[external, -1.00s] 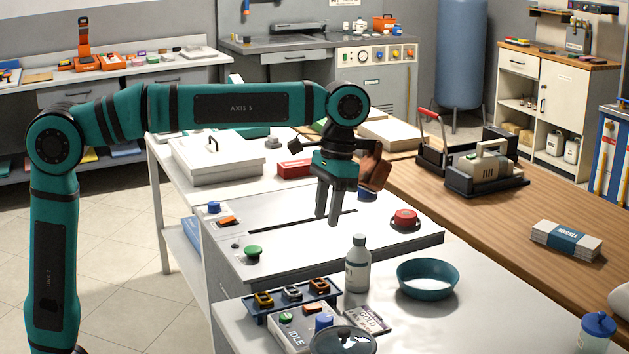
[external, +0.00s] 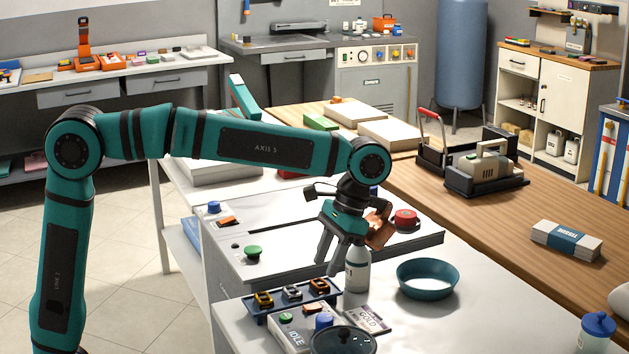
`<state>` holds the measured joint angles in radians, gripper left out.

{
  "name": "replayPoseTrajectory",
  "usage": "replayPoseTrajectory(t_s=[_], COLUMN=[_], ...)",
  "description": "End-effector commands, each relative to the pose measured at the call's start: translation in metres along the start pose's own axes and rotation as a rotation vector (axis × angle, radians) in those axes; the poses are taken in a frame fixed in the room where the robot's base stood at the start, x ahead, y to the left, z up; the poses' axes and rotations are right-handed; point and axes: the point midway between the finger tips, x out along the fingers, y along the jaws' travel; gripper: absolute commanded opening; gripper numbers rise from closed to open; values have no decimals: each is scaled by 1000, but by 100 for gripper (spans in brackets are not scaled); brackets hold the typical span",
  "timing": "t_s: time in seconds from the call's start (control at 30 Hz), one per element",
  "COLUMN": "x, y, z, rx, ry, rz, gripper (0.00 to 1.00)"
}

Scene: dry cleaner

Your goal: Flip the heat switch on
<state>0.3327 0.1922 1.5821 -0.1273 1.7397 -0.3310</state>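My gripper (external: 328,266) points down over the white worktop, its two fingers apart with nothing visible between them. It is just left of the white bottle (external: 357,272) and covers the bottle's top; I cannot tell whether they touch. An orange rocker switch (external: 229,221) sits at the left end of the white console, near a blue knob (external: 214,207) and a green button (external: 253,252). Another small orange switch (external: 312,308) is on the box marked IDLE (external: 290,334). I cannot read which one is the heat switch or its position.
A blue tray (external: 258,312) with several small clips is in front of the gripper. A teal bowl (external: 428,279) is to the right of the bottle. A red button (external: 405,219) is at the console's right end. A dark round dish (external: 343,341) is at the front edge.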

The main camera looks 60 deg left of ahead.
Motion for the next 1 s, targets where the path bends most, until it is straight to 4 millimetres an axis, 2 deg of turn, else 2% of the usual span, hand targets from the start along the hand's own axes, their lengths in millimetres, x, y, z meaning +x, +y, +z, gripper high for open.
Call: replayPoseTrajectory(t_s=[0.3, 0.5, 0.7, 0.93, 0.97, 1.0], x=[55, 78, 87, 88, 88, 88], y=[0, 0, 0, 0, 0, 0], z=[1, 0, 0, 0, 0, 0], rx=[1, 1, 1, 1, 1, 1], ry=[-1, 0, 0, 1, 1, 1], rz=[-1, 0, 0, 0, 0, 0], gripper=[40, 40, 40, 40, 38, 30])
